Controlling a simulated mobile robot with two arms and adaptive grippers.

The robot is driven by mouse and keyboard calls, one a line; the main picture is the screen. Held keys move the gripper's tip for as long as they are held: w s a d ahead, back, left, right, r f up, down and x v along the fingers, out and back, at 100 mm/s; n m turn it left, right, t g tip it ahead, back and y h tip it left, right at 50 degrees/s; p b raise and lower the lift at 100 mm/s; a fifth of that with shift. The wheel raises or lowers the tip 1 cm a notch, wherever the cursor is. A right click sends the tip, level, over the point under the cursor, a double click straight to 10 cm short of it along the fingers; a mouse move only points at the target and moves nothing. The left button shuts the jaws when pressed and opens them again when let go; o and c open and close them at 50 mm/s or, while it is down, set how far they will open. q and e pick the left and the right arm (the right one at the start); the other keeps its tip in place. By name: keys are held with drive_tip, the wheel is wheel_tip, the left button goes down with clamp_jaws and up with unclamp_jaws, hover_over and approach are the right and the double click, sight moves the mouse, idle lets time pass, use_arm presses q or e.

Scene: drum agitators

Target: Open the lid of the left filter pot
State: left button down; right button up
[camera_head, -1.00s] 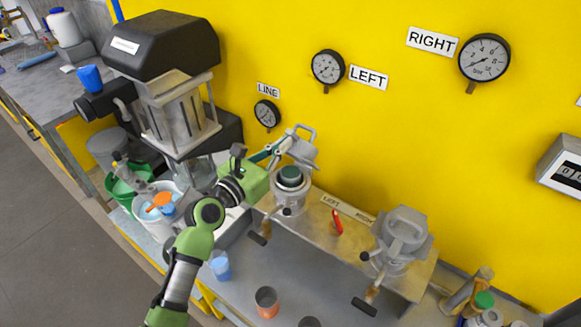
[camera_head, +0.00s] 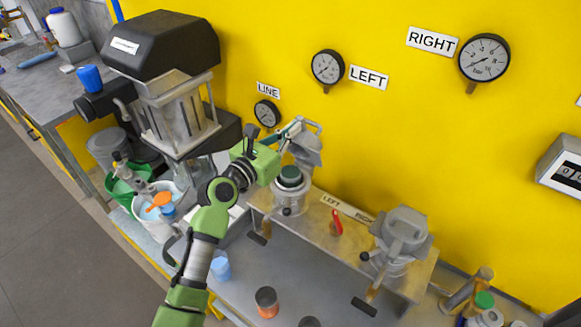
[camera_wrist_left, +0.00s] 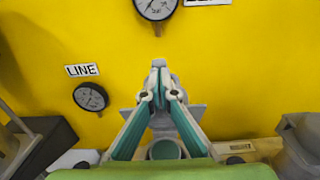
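The left filter pot (camera_head: 289,197) stands on the metal bench with its mouth uncovered and a dark green round inside showing. Its grey lid (camera_head: 309,151) is swung up behind the mouth and stands steeply, near the yellow wall. My left gripper (camera_head: 294,129) reaches in from the left at the lid's upper part. In the left wrist view its teal-padded fingers (camera_wrist_left: 159,78) close together at the lid's handle, with the lid plate (camera_wrist_left: 192,112) behind them. The fingers partly hide the handle. The pot's mouth (camera_wrist_left: 164,150) shows below them. My right gripper is not in view.
The right filter pot (camera_head: 400,241) has its lid down. A red lever (camera_head: 337,222) sits between the pots. The LINE gauge (camera_head: 267,113) and LEFT gauge (camera_head: 327,67) are on the wall close by. The black-topped machine (camera_head: 163,45) stands left of my arm.

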sight(300, 119)
use_arm(q)
drive_tip(key=shift+w+d+r, duration=0.2)
drive_tip(key=shift+w+d, duration=0.1)
drive_tip(key=shift+w, duration=0.25)
drive_tip(key=shift+x, duration=1.3)
drive_tip(key=shift+s+r, duration=0.1)
drive_tip(key=shift+r, duration=0.1)
drive_tip(key=shift+b+x, duration=0.55)
drive_tip(key=shift+x, duration=1.55)
drive_tip(key=shift+f, duration=0.1)
drive_tip(key=shift+s+a, duration=0.1)
